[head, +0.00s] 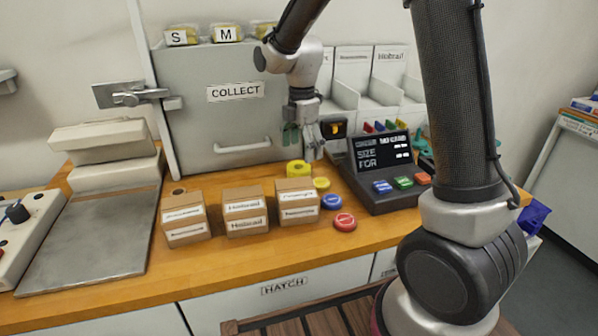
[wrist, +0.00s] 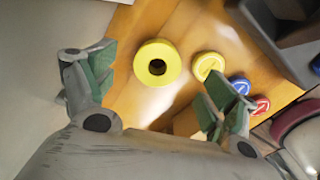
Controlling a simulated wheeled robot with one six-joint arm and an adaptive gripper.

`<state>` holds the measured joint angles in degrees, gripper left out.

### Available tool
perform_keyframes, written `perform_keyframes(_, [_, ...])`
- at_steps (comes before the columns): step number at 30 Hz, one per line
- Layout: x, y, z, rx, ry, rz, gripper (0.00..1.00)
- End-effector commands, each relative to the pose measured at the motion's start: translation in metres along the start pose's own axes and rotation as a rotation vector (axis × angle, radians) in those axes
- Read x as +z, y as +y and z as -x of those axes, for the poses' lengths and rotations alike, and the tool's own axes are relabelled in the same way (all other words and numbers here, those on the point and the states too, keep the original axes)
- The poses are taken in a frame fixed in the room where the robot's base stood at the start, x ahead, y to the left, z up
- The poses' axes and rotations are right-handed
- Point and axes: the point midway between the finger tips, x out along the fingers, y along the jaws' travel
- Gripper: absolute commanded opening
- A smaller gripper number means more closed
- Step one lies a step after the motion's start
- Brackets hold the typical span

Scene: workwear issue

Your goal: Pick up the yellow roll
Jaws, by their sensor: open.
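The yellow roll (head: 299,168) stands on the wooden counter, behind the right-hand cardboard box and in front of the COLLECT hatch. In the wrist view the roll (wrist: 157,63) shows from above with its dark centre hole, lying between and beyond the two fingers. My gripper (head: 303,135) points down above the counter near the roll. In the wrist view my gripper (wrist: 150,88) is open, with green pads on its fingers and nothing between them. The roll is apart from both fingers.
Yellow (head: 321,184), blue (head: 332,202) and red (head: 344,222) buttons stand right of the labelled boxes (head: 297,201). A dark console (head: 382,160) with a screen is further right. The grey COLLECT hatch (head: 215,125) rises close behind.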

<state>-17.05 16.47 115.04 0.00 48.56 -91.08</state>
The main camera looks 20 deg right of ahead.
Motion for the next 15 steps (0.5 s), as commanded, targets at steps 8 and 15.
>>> perform_keyframes(8, [-0.009,0.001,-0.042,-0.002,0.0,-0.002,0.86])
perform_keyframes(15, [-0.008,0.001,-0.054,0.001,0.0,-0.002,0.86])
